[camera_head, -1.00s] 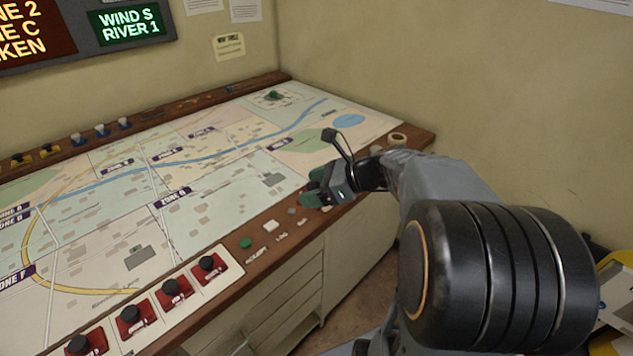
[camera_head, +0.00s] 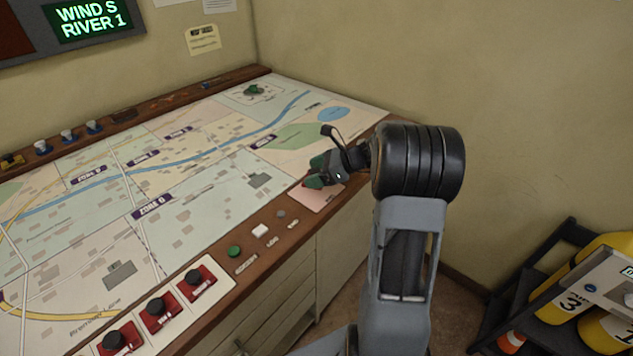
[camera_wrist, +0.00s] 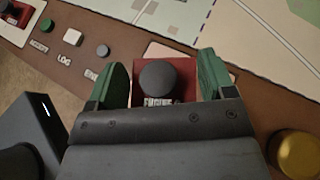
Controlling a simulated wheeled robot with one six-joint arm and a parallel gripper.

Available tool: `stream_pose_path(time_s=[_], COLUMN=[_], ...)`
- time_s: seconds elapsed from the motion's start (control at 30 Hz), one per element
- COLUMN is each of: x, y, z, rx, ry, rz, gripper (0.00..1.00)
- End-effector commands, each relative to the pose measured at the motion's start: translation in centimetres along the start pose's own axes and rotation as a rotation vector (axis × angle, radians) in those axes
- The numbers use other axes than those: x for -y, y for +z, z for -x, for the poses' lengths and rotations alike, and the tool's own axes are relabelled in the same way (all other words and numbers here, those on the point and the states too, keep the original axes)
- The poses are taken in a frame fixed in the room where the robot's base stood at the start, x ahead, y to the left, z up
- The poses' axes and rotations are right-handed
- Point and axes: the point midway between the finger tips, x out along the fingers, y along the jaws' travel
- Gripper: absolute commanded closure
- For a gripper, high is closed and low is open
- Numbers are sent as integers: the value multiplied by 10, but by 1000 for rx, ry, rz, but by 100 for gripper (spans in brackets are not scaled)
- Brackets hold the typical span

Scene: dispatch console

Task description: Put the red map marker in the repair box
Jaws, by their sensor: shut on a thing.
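My gripper (camera_head: 314,173) has green fingers and is over the front right part of the map console. In the wrist view, the fingers stand on both sides of a red map marker (camera_wrist: 158,78) with a round black knob and a label starting "ENGINE". The gripper is shut on this marker. In the head view the fingers hide nearly all of it. A pale pink square (camera_head: 322,199) lies on the console's front right, beside and below the gripper; its label is not readable, so I cannot tell whether it is the repair box.
Several other red markers with black knobs (camera_head: 158,315) stand on a white strip at the front left. A green button (camera_head: 234,251) and a white button (camera_head: 260,231) line the wooden front edge. A yellow round thing (camera_wrist: 296,155) is near the gripper. A dark rack (camera_head: 545,262) stands at right.

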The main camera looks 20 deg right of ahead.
Motion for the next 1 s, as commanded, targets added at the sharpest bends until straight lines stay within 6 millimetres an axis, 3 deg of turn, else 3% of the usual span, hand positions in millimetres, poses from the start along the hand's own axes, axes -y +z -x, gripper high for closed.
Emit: stream_pose_path(time_s=[0.27,0.53,0.93,0.97,1.0], x=[9,10,10,10,10], y=[-10,-37,-42,-41,-41], z=[-3,-17,-19,-19,-19], rx=[0,0,0,0,0], ry=[-2,-3,-3,-3,-3], rz=[-3,-4,-2,-2,-2], gripper=[49,49,49,22,19])
